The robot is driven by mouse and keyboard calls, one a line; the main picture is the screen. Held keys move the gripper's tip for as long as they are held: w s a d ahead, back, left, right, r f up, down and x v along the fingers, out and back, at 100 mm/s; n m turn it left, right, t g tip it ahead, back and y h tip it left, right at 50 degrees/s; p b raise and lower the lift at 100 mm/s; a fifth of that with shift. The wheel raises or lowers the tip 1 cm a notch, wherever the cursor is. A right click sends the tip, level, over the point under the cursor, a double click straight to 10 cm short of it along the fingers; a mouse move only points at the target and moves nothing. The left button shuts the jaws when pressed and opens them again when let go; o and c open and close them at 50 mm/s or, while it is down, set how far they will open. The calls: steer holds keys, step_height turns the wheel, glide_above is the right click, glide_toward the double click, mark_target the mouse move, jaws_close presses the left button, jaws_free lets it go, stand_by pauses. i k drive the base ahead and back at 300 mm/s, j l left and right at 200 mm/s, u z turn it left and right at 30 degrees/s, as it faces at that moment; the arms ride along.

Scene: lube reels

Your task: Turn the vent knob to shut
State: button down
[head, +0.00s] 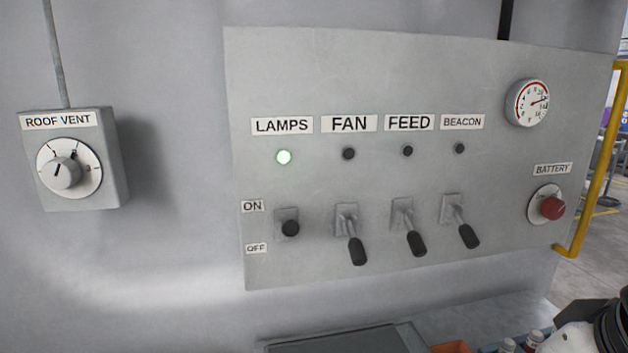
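The vent knob (65,172) is a round grey knob on a white dial (86,180). The dial sits on the front of a grey box labelled ROOF VENT (58,121), on the wall at the left. A short dark line near the knob's top edge seems to point up and slightly left. The dial's small marks are too small to read surely, so I cannot tell which setting the knob is at. Nothing touches the knob. My gripper is not in view; only a black and white part, probably of my arm, shows at the bottom right corner.
A grey switch panel (400,275) right of the vent box carries levers, a gauge (527,103) and a red battery button (552,208). A yellow rail (601,160) stands at the right. The wall around the vent box is clear.

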mark_target(61, 174)
steer(key=u, duration=1.4)
